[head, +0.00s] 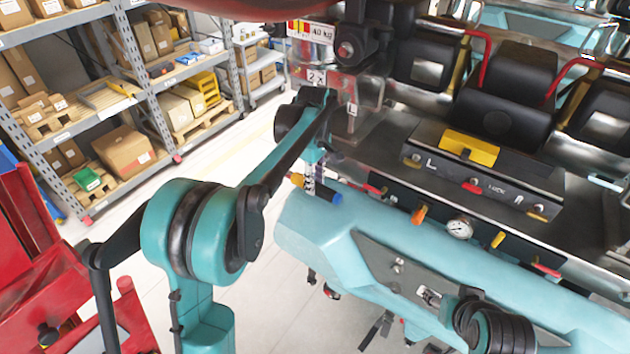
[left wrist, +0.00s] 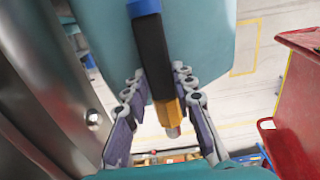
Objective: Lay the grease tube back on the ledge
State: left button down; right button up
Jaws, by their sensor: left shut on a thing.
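The grease tube (head: 321,190) has a dark body, a blue end and a yellow-orange end with a small nozzle. My left gripper (head: 308,182) is shut on it and holds it at the teal side of the coaster car. In the left wrist view, the grease tube (left wrist: 154,62) lies between the fingers of my left gripper (left wrist: 160,103), gripped near its yellow-orange end. A dark ledge (head: 395,200) with several small tools runs along the car, to the right of the tube. My right gripper does not show.
A round gauge (head: 460,228) and an orange-handled tool (head: 419,215) sit along the ledge. Above is a panel with a yellow block (head: 468,148). The teal car body (head: 345,240) lies below. A red cabinet (head: 30,270) stands at left, shelves (head: 150,70) behind.

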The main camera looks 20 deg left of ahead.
pick_arm(q)
jog(key=c, duration=1.2)
grip_release()
jog(key=shift+s, duration=0.1)
notch_tip(320, 180, up, 12)
jog(key=shift+a+r, duration=0.1)
